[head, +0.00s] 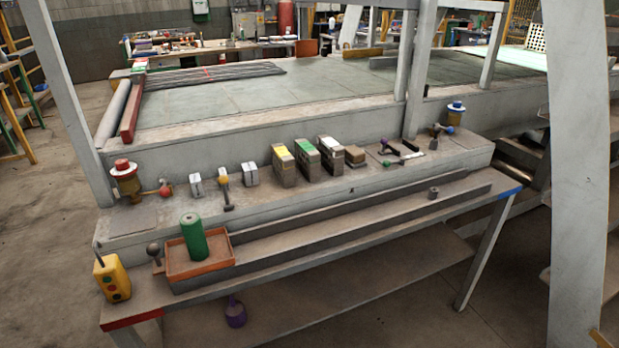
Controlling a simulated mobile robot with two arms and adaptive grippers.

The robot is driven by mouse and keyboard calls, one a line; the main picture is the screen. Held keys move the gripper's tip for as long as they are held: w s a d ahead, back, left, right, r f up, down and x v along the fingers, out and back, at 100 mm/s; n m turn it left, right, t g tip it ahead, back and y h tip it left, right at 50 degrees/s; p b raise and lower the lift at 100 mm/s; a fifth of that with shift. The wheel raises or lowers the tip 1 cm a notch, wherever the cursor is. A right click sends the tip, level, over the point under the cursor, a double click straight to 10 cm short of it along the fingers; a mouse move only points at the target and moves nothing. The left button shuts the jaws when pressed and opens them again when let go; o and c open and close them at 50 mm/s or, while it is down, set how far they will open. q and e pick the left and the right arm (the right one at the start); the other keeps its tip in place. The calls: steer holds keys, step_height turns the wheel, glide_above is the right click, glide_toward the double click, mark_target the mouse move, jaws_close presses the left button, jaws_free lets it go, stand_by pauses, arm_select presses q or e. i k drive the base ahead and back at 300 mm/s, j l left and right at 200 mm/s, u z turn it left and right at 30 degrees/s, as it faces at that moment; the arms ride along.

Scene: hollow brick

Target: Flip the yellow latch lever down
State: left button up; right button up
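A small lever with a yellow-orange ball knob (222,178) is on the grey ledge at the left of the middle, between two small pale blocks. A dark bar with a thicker end (228,207) extends from it toward the front of the ledge. Which way the lever is set is too small to tell. To its right is a dark block with a yellow top (282,154), beside similar blocks with a green top (307,147) and a white top (331,142). Neither of my grippers is in view.
An orange tray (180,265) with a green cylinder (194,237) stands at the front left, near a yellow button box (112,279). A red-capped fitting (124,172) and red-knobbed lever (165,190) sit left on the ledge. A post (421,70) rises at the back right.

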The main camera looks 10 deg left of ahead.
mark_target(222, 179)
steer(key=j+z, duration=0.2)
steer(key=j, duration=0.25)
steer(key=j+z, duration=0.2)
steer(key=j, duration=0.25)
steer(key=j+z, duration=0.15)
steer(key=j, duration=0.3)
steer(key=k+j+z, duration=0.2)
steer(key=j, duration=0.25)
steer(key=j+z, duration=0.2)
steer(key=j, duration=0.25)
steer(key=k+j+z, duration=0.2)
steer(key=j, duration=0.25)
steer(key=k+j+z, duration=0.15)
steer(key=j, duration=0.25)
steer(key=k+j, duration=0.15)
steer(key=j, duration=0.2)
steer(key=k+j, duration=0.1)
steer(key=j, duration=0.2)
steer(key=k+j, duration=0.15)
steer(key=j, duration=0.2)
steer(key=l+z, duration=0.15)
